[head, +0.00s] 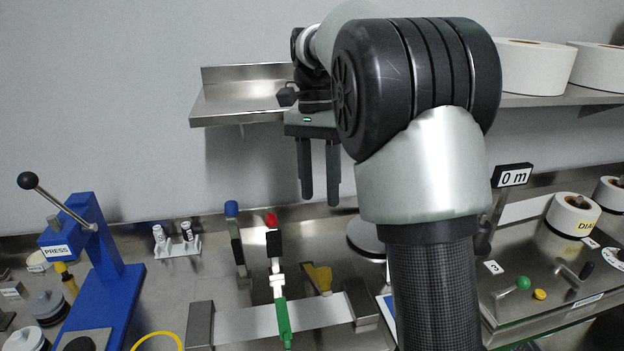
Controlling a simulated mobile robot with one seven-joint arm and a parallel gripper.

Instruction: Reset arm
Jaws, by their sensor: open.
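My gripper (320,190) hangs in front of the wall shelf, pointing down, with its two dark fingers apart and nothing between them. It is above the back part of the steel bench, clear of the things below it. My arm rises from the bottom right of the head view, bends at a large dark joint and reaches back to the gripper. The arm covers part of the shelf and the middle right of the bench.
A steel shelf (225,104) is just left of the gripper. Below stand coloured-handled levers (270,222) and a green-handled tool (283,318). A blue press (95,270) stands left. White rolls (533,66) rest on the right shelf; a steel station (520,300) is at right.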

